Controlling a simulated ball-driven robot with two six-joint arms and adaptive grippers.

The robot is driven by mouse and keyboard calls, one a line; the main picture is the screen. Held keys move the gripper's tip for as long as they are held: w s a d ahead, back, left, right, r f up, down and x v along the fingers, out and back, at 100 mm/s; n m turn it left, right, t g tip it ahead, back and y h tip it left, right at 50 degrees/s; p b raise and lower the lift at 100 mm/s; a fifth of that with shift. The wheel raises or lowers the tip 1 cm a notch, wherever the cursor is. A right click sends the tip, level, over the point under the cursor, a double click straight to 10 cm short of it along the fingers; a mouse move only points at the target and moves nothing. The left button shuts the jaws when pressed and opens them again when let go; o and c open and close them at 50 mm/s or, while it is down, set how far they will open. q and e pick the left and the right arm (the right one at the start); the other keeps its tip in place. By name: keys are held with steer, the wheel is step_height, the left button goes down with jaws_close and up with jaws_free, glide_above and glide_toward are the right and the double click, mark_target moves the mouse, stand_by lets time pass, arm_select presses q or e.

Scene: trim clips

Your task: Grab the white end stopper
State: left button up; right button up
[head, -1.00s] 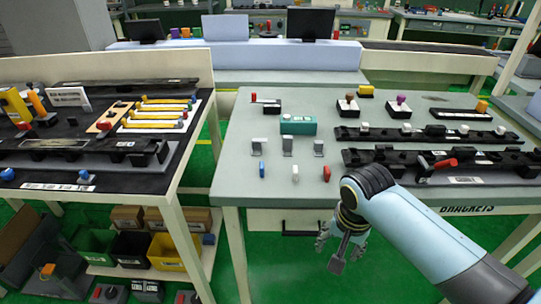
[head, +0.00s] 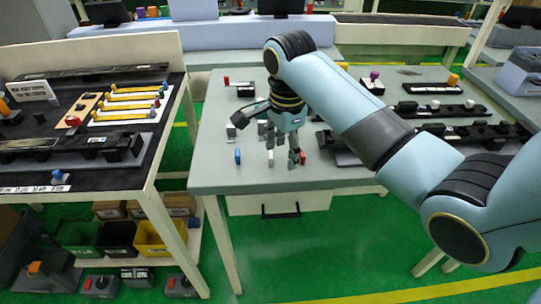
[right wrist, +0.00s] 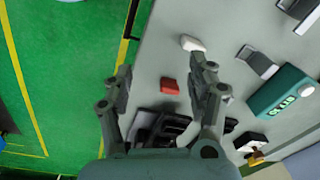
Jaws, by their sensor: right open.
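The white end stopper (head: 270,158) is a small upright piece near the front edge of the grey bench. A blue stopper (head: 238,156) stands to its left and a red one (head: 302,157) to its right. My right gripper (head: 282,147) is over this row, its fingers pointing down, open and empty. In the right wrist view the white stopper (right wrist: 193,43) lies just beyond the tip of the right-hand finger, outside the gap. The red stopper (right wrist: 170,87) shows between the fingers (right wrist: 165,78). My left gripper is not in view.
Grey metal clips stand behind the row, partly hidden by my gripper. A teal box with a display (right wrist: 283,103) is farther back. Black trim rails (head: 440,108) lie to the right. A dark-topped table (head: 60,178) stands left across a gap.

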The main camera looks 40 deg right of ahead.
steer(key=w+r+m, duration=0.4)
steer(key=r, duration=0.1)
steer(key=m, duration=0.1)
glide_above(272, 154)
steer(key=shift+g, duration=0.3)
steer(key=f, duration=0.4)
steer(key=shift+s+f, duration=0.2)
steer(key=shift+s, duration=0.1)
steer(key=shift+w+f+p, duration=0.15)
steer(key=shift+f+p, duration=0.05)
steer(key=shift+f, duration=1.4)
steer(key=shift+w+f+p, duration=0.1)
steer(key=shift+f+p, duration=0.05)
steer(key=shift+f, duration=1.4)
steer(key=c, duration=0.9)
steer(key=shift+o, duration=0.2)
steer(key=shift+r, duration=0.1)
